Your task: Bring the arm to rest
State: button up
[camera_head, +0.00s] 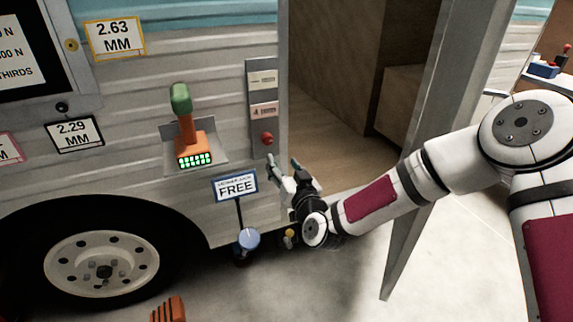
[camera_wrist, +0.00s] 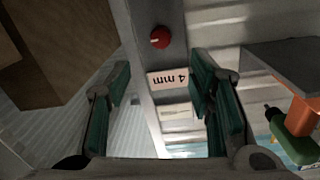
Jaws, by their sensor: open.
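My gripper (camera_head: 283,168) is in front of the camper's door frame, just below a red knob (camera_head: 267,139) on a grey strip. In the wrist view my gripper (camera_wrist: 162,100) has its two green-padded fingers wide apart with nothing between them. The red knob (camera_wrist: 160,37) shows beyond the fingers, above a label reading "4 mm" (camera_wrist: 170,80) upside down. My arm stretches in from the right, across the doorway. I cannot tell whether a finger touches the strip.
An orange tool with a green top (camera_head: 182,120) sits on a grey bracket left of my gripper. A "FREE" sign (camera_head: 235,186) stands close by. The open door (camera_head: 425,150) is beside my arm. A wheel (camera_head: 103,265) is lower left; the floor at lower middle is mostly clear.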

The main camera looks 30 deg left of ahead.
jog(key=s+d+r+g+h, duration=0.2)
jog(key=s+d+r+h, duration=0.15)
jog(key=d, duration=0.75)
jog(key=s+d+r+g+h, duration=0.2)
jog(key=s+d+r+h, duration=0.15)
jog(key=d, duration=0.85)
jog(key=s+d+r+g+h, duration=0.2)
jog(key=s+d+r+h, duration=0.15)
jog(key=d, duration=0.75)
jog(key=s+d+r+m+g+h, duration=0.15)
jog(key=s+d, duration=0.35)
jog(key=s, duration=0.5)
jog(key=s+d+r+m+g, duration=0.1)
jog(key=s+d+m+g, duration=0.15)
jog(key=s+d, duration=0.45)
jog(key=s+d+r+m+g+h, duration=0.1)
jog(key=s+d+m+g, duration=0.15)
jog(key=s, duration=0.95)
notch_tip(320, 180, up, 27)
jog(key=t+p, duration=0.4)
jog(key=p, duration=2.1)
jog(key=shift+d+m, duration=0.35)
jog(key=shift+w+d+f+t, duration=0.1)
jog(key=shift+t, duration=0.15)
